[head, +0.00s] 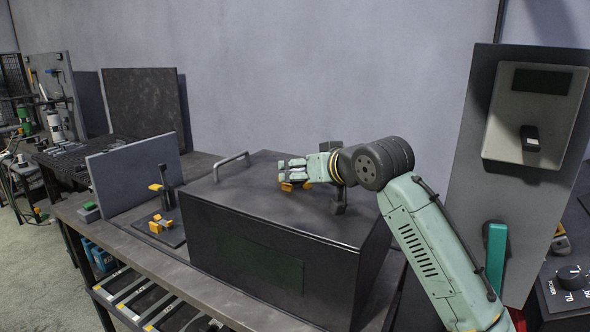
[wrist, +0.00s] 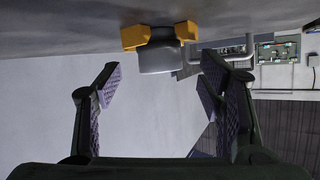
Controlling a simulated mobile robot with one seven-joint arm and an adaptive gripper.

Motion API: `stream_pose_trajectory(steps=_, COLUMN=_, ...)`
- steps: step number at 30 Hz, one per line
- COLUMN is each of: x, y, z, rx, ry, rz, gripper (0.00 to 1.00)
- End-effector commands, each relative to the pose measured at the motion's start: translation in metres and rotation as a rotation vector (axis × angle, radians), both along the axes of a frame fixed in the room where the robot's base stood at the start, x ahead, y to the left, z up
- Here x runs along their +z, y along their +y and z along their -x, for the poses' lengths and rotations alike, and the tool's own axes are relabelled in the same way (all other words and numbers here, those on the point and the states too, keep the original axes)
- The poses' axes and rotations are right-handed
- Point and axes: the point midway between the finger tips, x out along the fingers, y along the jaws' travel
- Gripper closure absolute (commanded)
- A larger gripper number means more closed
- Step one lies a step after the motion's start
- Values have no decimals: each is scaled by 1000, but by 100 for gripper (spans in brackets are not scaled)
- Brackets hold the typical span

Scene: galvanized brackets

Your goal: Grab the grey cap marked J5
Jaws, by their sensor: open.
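In the wrist view, a light grey rounded piece (wrist: 160,58), likely the grey cap, sits against yellow-orange blocks (wrist: 187,32) on a dark surface at the top of the picture. No J5 marking is readable. My gripper (wrist: 160,88) is open, with its ribbed pads left and right of the grey piece and nothing between them; the piece is just ahead of the fingertips. In the head view, my gripper (head: 291,171) is low over the dark box's top, and yellow pieces (head: 288,186) show beneath it. The grey piece is not distinct there.
The dark box (head: 270,228) stands on a workbench (head: 70,208), with a metal handle (head: 231,163) on its top, left of my gripper. A yellow clamp-like fixture (head: 160,224) is farther left. A panel with a green lever (head: 496,258) stands at right.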

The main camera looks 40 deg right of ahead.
Motion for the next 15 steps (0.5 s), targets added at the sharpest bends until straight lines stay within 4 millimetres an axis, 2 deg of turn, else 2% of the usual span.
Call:
stream_pose_trajectory(steps=3, x=-3, y=-3, z=-15, rx=-1, ry=1, rz=-1, gripper=38)
stream_pose_trajectory(steps=6, x=-7, y=-4, z=-21, rx=-1, ry=0, rz=0, gripper=38)
stream_pose_trajectory(steps=13, x=-9, y=-4, z=-23, rx=-1, ry=-1, rz=1, gripper=38)
stream_pose_trajectory(steps=15, x=-9, y=-4, z=-23, rx=-1, ry=-1, rz=1, gripper=42)
